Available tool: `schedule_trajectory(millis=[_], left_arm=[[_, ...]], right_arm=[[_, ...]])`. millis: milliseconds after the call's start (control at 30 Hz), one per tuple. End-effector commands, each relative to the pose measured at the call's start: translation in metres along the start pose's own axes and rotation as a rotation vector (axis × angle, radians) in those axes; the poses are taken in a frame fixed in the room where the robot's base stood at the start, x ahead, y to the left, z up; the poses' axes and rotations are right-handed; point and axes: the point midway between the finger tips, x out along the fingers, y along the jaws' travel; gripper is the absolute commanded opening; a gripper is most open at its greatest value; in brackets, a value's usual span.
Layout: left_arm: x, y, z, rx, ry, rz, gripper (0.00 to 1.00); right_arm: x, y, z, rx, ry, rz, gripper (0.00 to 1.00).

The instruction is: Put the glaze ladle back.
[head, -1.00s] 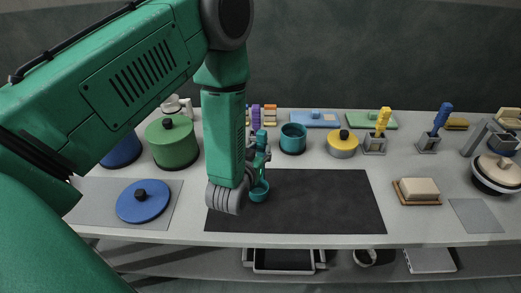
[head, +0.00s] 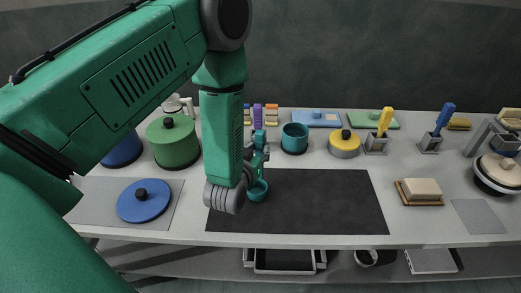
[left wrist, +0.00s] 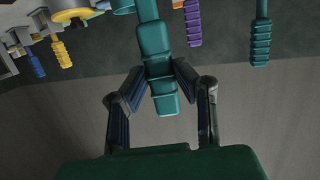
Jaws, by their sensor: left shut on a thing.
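The teal glaze ladle (head: 257,191) shows its round bowl over the left part of the dark mat, beside my wrist. Its handle (left wrist: 155,45) runs between my fingers in the left wrist view. My left gripper (head: 257,158) is shut on the handle; the forearm and wrist partly hide it in the head view. The gripper also shows in the left wrist view (left wrist: 161,78), with a finger on each side of the handle. A teal open pot (head: 294,139) stands behind and to the right of the ladle. My right gripper is not in view.
The dark mat (head: 320,205) is bare to the right of the ladle. A green lidded pot (head: 174,143) and a blue lid (head: 144,202) are at left. A soap-like block (head: 421,188) lies further right.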

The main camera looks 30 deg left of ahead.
Motion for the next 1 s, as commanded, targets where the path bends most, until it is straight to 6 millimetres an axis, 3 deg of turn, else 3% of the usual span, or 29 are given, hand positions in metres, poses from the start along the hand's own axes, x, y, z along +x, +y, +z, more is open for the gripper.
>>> schedule_trajectory(millis=[400,433,500,1000], left_arm=[[-0.0007,0.0037,0.0012,0.006,0.002,-0.004,0.00],[-0.0009,0.0045,0.0010,0.007,0.002,-0.004,0.31],[-0.0012,0.0056,0.0007,0.008,0.002,-0.004,0.48],[0.0007,-0.0006,0.0026,0.001,0.000,-0.002,0.48]], right_arm=[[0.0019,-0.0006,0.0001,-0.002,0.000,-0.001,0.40],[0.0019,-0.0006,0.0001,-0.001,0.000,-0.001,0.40],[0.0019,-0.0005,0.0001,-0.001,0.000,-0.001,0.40],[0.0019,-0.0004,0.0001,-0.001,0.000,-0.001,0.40]])
